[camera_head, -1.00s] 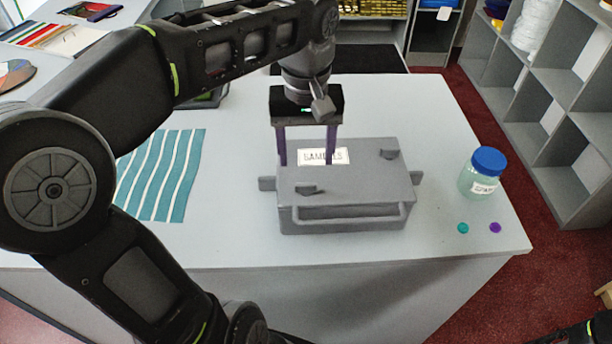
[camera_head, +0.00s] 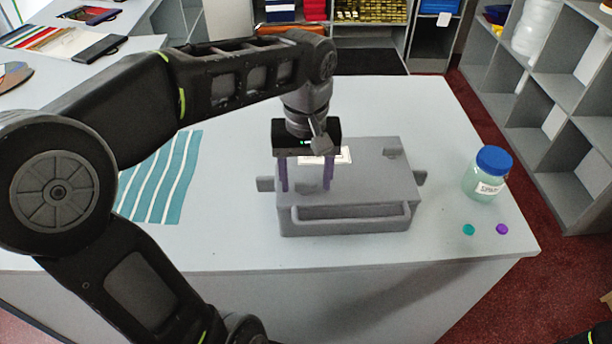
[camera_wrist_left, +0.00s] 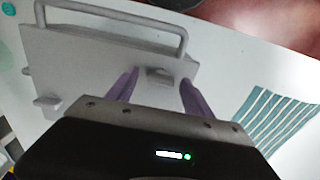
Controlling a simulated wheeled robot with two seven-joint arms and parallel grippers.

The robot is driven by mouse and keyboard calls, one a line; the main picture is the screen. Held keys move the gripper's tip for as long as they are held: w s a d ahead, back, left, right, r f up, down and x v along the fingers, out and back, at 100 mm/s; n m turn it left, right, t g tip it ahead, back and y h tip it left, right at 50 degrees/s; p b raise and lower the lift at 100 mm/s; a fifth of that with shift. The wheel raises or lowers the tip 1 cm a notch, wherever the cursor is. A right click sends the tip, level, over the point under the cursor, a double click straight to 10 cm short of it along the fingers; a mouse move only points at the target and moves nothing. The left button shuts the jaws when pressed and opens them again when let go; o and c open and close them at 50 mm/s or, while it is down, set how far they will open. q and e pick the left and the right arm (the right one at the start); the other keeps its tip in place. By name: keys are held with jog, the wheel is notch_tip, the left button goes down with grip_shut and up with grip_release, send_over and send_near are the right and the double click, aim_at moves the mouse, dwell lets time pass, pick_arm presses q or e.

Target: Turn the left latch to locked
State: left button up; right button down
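A grey case (camera_head: 372,190) with a front handle (camera_head: 350,225) sits on the counter; it also shows in the wrist view (camera_wrist_left: 75,60). My left gripper (camera_head: 306,188) is over the left part of its lid, pointing down, with its purple fingers apart. In the wrist view the small grey left latch (camera_wrist_left: 160,75) lies between the open fingertips, and contact is not clear. The gripper largely hides this latch in the head view. The right latch (camera_head: 392,154) is on the lid's back right. The label (camera_head: 338,156) is partly covered. My right gripper is out of view.
A jar with a blue lid (camera_head: 488,173) stands right of the case, with a teal disc (camera_head: 468,230) and a purple disc (camera_head: 502,229) in front. A teal striped swatch (camera_head: 165,180) lies left. Grey shelves (camera_head: 565,120) stand at the right.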

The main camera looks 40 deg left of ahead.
pick_arm(q)
grip_shut()
dwell(0.4)
jog(key=shift+m, duration=0.4)
jog(key=m, duration=1.2)
jog(key=shift+b, duration=0.3)
jog(key=m, duration=0.5)
dwell(0.3)
